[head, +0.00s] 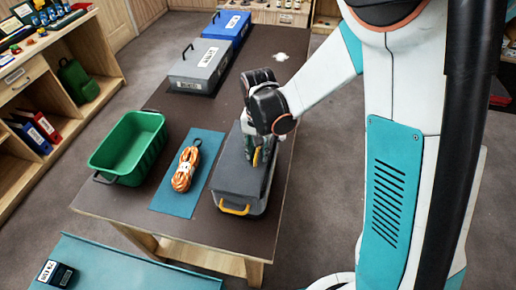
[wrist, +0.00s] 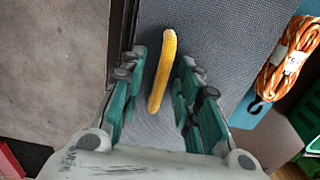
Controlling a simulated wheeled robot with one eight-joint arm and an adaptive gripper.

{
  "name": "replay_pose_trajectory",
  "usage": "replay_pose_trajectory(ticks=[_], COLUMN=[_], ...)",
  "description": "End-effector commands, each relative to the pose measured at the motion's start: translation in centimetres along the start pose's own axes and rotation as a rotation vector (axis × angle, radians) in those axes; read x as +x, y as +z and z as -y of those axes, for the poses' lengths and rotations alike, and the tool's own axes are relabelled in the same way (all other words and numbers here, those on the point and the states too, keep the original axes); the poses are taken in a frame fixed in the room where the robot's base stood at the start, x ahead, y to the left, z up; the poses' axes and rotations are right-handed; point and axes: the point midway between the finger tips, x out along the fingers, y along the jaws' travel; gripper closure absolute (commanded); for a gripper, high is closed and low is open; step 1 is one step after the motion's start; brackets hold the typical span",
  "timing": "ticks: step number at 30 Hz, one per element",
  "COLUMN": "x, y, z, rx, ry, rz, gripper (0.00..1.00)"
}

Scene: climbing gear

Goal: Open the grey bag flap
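The grey bag (head: 244,172) lies on the dark table, with a yellow handle (head: 235,209) at its near end. Its flap (wrist: 218,45) looks shut, a dark grey top surface filling much of the wrist view. A yellow strap-like pull (wrist: 163,70) stands on the flap. My gripper (wrist: 161,62) is over the bag's top, with its green fingers apart on either side of the pull. Gaps show beside the pull, so it does not look gripped. In the head view my gripper (head: 260,155) partly hides the pull and the far part of the bag.
An orange rope coil (head: 186,168) lies on a teal mat (head: 207,150) left of the bag. Further left is a green crate (head: 128,147). A grey case (head: 200,66) and a blue case (head: 228,25) stand at the table's far end. Bare table lies behind the bag.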

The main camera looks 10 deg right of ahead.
Motion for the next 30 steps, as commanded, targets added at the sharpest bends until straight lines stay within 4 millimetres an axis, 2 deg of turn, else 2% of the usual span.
replay_pose_trajectory(ticks=[1,3,11,24,30], x=[0.0,0.0,-0.1,-2.2,-2.3], y=[0.0,0.0,0.0,0.0,0.0], z=[0.0,0.0,0.0,1.0,1.0], rx=[0.0,0.0,0.0,-0.001,0.0], ry=[0.0,0.0,0.0,0.0,0.0], rz=[0.0,0.0,0.0,0.0,0.0], gripper=[0.86,1.0,1.0,1.0,1.0])
